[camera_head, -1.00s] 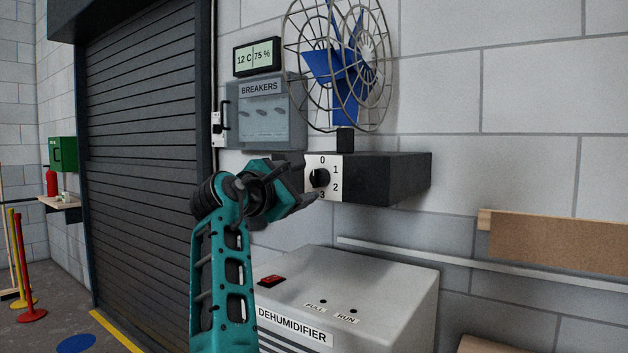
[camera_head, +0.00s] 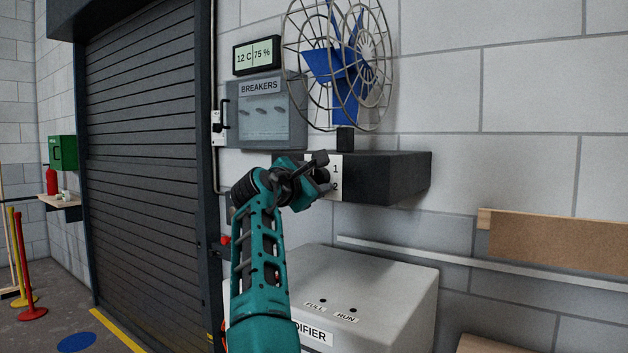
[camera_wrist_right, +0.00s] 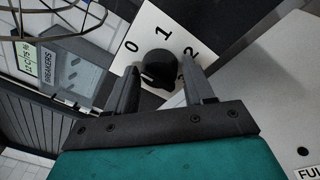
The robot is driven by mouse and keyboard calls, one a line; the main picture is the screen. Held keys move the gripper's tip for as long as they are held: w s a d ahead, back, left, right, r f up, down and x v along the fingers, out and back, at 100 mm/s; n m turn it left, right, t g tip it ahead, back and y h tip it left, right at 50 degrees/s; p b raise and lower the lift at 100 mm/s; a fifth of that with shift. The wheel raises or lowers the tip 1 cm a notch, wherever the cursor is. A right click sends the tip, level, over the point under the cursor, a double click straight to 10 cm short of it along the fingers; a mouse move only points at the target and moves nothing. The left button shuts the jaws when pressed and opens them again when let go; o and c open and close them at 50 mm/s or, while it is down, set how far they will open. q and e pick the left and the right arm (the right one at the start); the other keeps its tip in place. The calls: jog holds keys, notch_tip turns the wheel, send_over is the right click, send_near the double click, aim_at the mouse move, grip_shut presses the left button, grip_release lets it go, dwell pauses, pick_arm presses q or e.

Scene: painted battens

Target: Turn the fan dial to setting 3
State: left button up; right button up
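The fan dial is a round black knob (camera_wrist_right: 159,66) on a white plate (camera_wrist_right: 168,22) marked 0, 1, 2 and 3. The plate (camera_head: 336,185) is on the front of a black box (camera_head: 385,178) under the fan (camera_head: 345,65). My right gripper (camera_head: 324,172) is at the dial and hides most of it in the head view. In the right wrist view the two fingers of my right gripper (camera_wrist_right: 161,70) are apart, one on each side of the knob. Contact and the knob's setting cannot be told. The 3 is mostly hidden. My left gripper is not in view.
A grey dehumidifier (camera_head: 385,285) stands below the box, under my right arm. A breaker panel (camera_head: 262,112) and a display (camera_head: 256,56) are on the wall to the left. A white rail (camera_head: 450,262) and a brown board (camera_head: 560,242) are on the right.

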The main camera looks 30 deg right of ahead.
jog(key=c, duration=0.7)
